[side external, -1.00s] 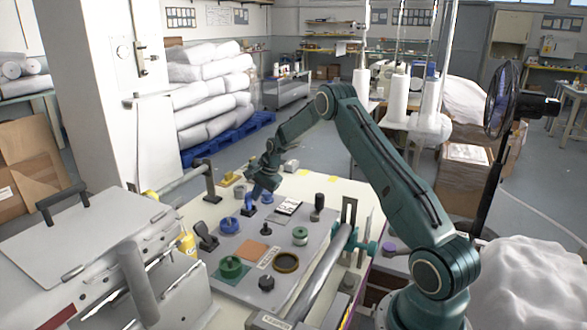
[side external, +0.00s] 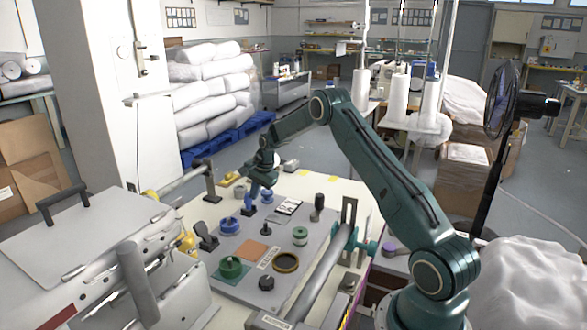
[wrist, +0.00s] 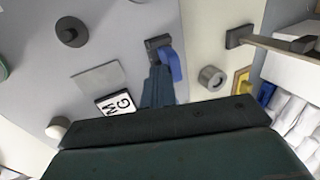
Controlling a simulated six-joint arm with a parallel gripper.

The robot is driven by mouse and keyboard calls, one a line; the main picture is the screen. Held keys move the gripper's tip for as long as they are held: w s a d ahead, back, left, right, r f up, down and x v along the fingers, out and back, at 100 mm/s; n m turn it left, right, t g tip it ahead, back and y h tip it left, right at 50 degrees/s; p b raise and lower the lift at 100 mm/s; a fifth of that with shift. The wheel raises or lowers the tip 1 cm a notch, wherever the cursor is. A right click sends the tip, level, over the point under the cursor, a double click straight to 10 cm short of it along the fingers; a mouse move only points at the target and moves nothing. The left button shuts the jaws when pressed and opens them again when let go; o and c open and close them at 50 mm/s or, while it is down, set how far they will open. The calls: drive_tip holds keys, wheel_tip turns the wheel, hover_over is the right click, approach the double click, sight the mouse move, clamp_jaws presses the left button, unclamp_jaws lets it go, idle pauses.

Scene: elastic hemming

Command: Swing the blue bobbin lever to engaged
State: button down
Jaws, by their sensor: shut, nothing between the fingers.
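The blue bobbin lever (side external: 250,207) stands on the far left part of the grey panel, its foot on a dark base. In the wrist view the blue lever (wrist: 170,66) shows as a rounded blue arm beside its dark bracket. My gripper (side external: 257,187) points down close above the lever; it is shut and holds nothing. In the wrist view the closed fingertips (wrist: 157,72) lie right against the lever's left side in the picture and cover part of it. I cannot tell whether they touch it.
A grey round knob (wrist: 211,77) sits beside the panel. A metal roller (side external: 318,278) borders the panel.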

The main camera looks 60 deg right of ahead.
drive_tip(key=shift+w, duration=0.25)
drive_tip(key=shift+w+r+g, duration=0.2)
drive_tip(key=shift+w+g, duration=0.4)
drive_tip(key=shift+g, duration=0.4)
drive_tip(key=shift+w, duration=1.55)
drive_tip(key=shift+w+a, duration=0.1)
drive_tip(key=shift+f, duration=0.1)
drive_tip(key=shift+s+f, duration=0.5)
drive_tip(key=shift+s, duration=0.3)
drive_tip(key=shift+s+r, duration=0.15)
drive_tip(key=shift+r, duration=0.05)
